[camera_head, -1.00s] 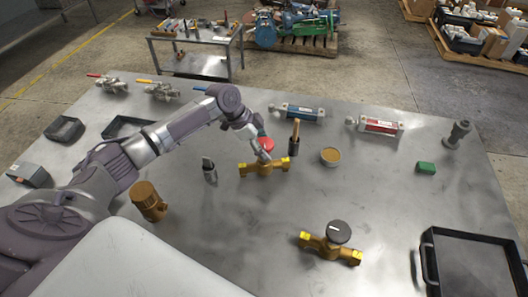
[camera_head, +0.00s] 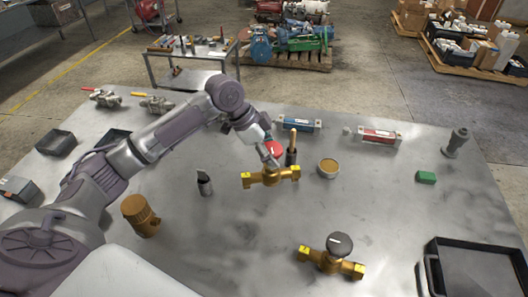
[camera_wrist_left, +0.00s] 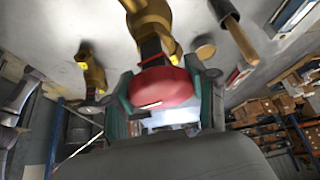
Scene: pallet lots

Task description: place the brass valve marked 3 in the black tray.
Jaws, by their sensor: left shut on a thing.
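My left gripper (camera_head: 272,152) is shut on the red cap of a brass valve (camera_head: 270,176) and holds it just above the metal table. The red cap (camera_wrist_left: 163,88) sits between the fingers in the left wrist view. No number can be read on this valve. A second brass valve with a black cap (camera_head: 331,260) stands at the front middle. The black tray (camera_head: 437,262) is at the front right corner, partly cut off, its visible inside empty. My right gripper is not in view.
A brass fitting (camera_head: 140,215) and a dark-topped small item (camera_head: 204,183) are left. Table between the black-capped valve and tray is clear.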

